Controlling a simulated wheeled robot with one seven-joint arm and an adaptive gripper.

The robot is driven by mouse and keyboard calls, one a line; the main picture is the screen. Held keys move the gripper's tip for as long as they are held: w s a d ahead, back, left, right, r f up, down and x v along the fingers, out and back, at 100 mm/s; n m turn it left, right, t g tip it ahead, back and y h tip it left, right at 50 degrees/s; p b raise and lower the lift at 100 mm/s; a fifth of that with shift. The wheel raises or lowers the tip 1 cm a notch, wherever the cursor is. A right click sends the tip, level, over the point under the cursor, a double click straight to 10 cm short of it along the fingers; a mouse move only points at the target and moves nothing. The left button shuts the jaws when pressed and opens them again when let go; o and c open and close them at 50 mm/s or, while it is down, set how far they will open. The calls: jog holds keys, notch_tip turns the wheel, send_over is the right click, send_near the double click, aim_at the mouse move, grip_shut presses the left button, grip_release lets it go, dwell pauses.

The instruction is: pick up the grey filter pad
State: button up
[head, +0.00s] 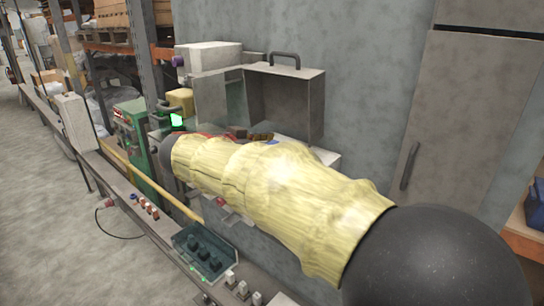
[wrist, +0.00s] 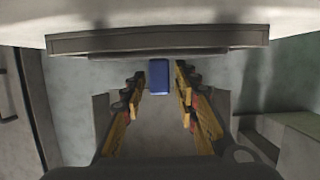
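I cannot make out a grey filter pad with certainty in either view. In the wrist view my gripper (wrist: 160,76) is open, its two yellow-and-dark fingers spread apart. A small blue block (wrist: 159,77) shows between the fingertips or just beyond them; I cannot tell whether it touches either finger. In the head view a bit of blue (head: 272,142) shows just above my yellow-sleeved arm, beside small brown pieces. The arm hides most of the gripper and the surface there.
A grey open-fronted box (head: 285,100) with a top handle stands against the wall behind my arm. A grey edge (wrist: 160,40) crosses the top of the wrist view, close beyond the fingers. A green machine (head: 135,140) and a grey rail with switches (head: 150,220) lie left.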

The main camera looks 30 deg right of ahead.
jog(key=c, duration=0.6)
grip_shut()
